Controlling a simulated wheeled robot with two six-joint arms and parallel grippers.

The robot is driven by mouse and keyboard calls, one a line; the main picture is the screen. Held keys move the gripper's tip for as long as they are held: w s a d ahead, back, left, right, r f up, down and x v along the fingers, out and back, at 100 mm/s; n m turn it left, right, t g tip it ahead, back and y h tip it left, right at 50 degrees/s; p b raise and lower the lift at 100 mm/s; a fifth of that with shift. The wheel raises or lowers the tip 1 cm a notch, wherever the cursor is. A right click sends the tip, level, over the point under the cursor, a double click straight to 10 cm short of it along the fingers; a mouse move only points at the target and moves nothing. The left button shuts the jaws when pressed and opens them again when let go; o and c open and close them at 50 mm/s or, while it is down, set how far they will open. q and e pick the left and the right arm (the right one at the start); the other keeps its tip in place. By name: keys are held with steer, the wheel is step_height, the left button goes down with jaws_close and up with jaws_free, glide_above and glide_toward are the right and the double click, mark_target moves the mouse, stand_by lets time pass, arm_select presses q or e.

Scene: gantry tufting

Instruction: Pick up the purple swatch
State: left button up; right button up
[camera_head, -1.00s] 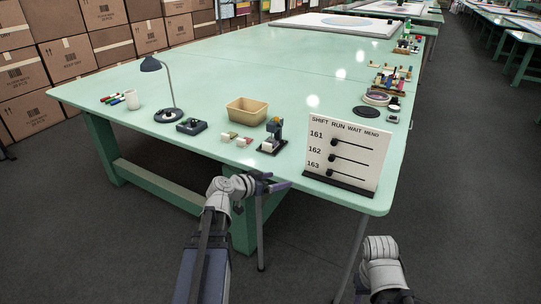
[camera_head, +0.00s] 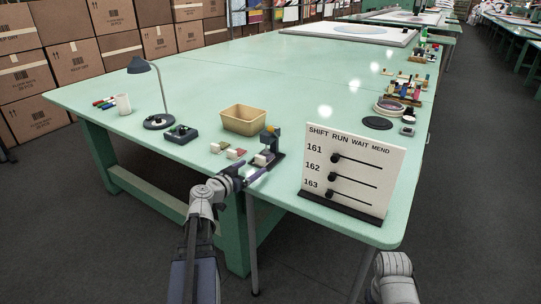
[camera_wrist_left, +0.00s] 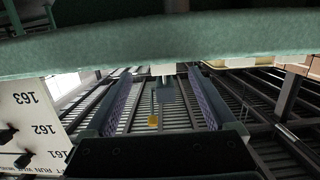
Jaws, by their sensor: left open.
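I cannot make out a purple swatch for certain in either view. Several small swatches (camera_head: 232,152), looking white, red and green, lie near the table's front edge, left of a small dark stand (camera_head: 278,145). My left gripper (camera_head: 258,173) is at the front edge of the table, just below the stand and right of the swatches, and hides part of what is there.
The green table (camera_head: 230,85) has its front edge close to my left gripper. A white SHIFT RUN WAIT MEND board (camera_head: 335,145) stands to the right. The table's middle is clear.

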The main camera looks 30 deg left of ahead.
mark_target(259, 161)
arm_select(q)
steer(key=shift+w+d+f+b, duration=0.1)
steer(key=shift+w+f+b, duration=0.05)
steer(key=shift+w, duration=1.2)
steer(key=shift+w+a+f+b, duration=0.1)
steer(key=shift+w+f+b, duration=0.1)
steer(key=shift+w, duration=1.2)
steer(key=shift+w+d+f+b, duration=0.1)
steer(key=shift+w+b, duration=0.05)
steer(key=shift+w, duration=1.2)
steer(key=shift+c, duration=0.3)
steer(key=c, duration=1.4)
